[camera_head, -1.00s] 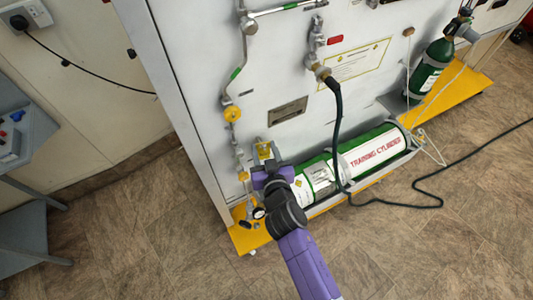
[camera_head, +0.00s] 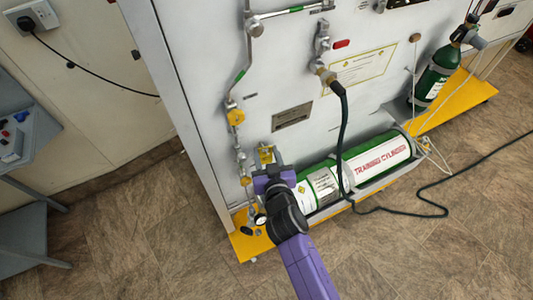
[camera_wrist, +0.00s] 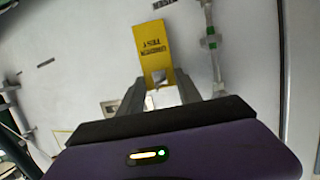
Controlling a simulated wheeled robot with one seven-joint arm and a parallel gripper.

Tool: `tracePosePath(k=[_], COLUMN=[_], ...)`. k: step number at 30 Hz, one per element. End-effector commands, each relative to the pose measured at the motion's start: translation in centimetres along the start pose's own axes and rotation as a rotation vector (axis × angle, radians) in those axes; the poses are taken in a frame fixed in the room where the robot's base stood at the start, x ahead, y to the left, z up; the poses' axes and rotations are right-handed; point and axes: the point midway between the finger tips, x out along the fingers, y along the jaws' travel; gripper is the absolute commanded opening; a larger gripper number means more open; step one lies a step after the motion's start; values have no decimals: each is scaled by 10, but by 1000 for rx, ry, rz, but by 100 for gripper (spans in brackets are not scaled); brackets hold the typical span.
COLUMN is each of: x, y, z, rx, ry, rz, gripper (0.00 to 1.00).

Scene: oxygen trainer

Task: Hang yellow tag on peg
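The yellow tag (camera_wrist: 153,45) with dark lettering shows just beyond my fingertips in the wrist view, its lettering upside down in the picture. In the head view, the yellow tag (camera_head: 265,154) is close to the white panel at the tip of my gripper (camera_head: 267,167). In the wrist view, the fingers of my gripper (camera_wrist: 160,82) appear closed on a small light block (camera_wrist: 163,98) at the tag's near end. A small grey piece shows against the tag there. I cannot tell whether it is the peg, or whether the tag touches the panel.
A pipe with a yellow valve (camera_head: 236,117) runs down the panel left of my gripper. The training cylinder (camera_head: 375,158) lies low at the right, with a dark hose (camera_head: 343,135) in front of it. A metal plate (camera_head: 292,116) is on the panel above right.

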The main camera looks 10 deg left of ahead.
Motion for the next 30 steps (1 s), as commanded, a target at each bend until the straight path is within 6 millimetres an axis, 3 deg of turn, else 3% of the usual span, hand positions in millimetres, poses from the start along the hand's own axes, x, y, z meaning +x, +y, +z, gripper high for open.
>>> tracePosePath(k=[1, 4, 14, 30], x=[0, 0, -2, -71], y=[0, 0, 0, 0], z=[0, 0, 0, 1], rx=[0, 0, 0, 0], ry=[0, 0, -1, 0], rz=[0, 0, 0, 0], gripper=[49, 66, 66, 66])
